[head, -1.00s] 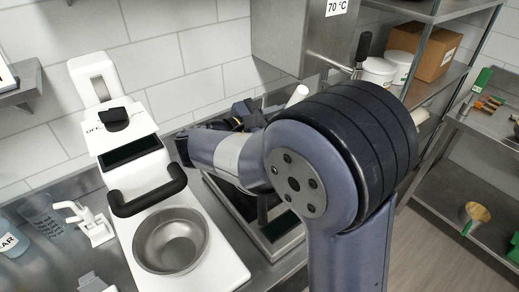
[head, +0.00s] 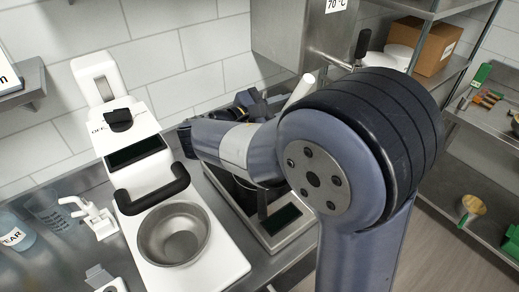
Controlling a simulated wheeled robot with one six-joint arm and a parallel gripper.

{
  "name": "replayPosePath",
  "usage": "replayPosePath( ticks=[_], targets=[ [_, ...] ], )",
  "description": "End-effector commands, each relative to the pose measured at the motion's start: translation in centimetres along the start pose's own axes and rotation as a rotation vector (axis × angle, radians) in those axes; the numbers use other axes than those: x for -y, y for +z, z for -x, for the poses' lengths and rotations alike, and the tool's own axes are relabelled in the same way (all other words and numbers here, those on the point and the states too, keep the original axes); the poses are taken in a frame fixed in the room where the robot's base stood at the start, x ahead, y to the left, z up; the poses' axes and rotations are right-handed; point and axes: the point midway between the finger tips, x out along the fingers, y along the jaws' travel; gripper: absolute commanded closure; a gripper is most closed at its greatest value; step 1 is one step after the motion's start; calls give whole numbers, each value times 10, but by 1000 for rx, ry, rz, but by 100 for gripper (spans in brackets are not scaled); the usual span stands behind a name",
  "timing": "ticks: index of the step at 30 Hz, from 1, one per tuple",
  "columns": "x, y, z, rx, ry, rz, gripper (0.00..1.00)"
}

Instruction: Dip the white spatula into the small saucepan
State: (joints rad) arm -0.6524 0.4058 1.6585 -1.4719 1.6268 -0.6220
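A white rod (head: 300,91), which looks like the handle of the white spatula, stands tilted behind my arm; its lower end is hidden. Dark parts of my gripper (head: 252,106) show just left of the rod, above my wrist. The fingertips cannot be made out, so I cannot tell whether they are shut on the rod. What seems to be the small saucepan is mostly hidden behind my forearm, with a dark handle (head: 262,204) pointing toward me over the hot plate (head: 285,220). I cannot see whether the spatula is inside the pan.
A white machine with a black handle and a steel bowl (head: 174,234) stands left of the hot plate. A steel tank (head: 285,35) marked 70 °C is behind my arm. Shelves with a cardboard box (head: 425,52) are at the right. Bottles stand at the far left.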

Motion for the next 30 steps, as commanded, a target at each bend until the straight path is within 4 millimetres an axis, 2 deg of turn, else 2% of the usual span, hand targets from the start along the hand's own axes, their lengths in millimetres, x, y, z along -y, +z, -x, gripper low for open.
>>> replayPosePath(
  ticks=[15, 30],
  targets=[
    [-20, 41, 3, 0, 0, -3, 100],
    [-22, 45, 3, 0, 0, -1, 100]
  ],
)
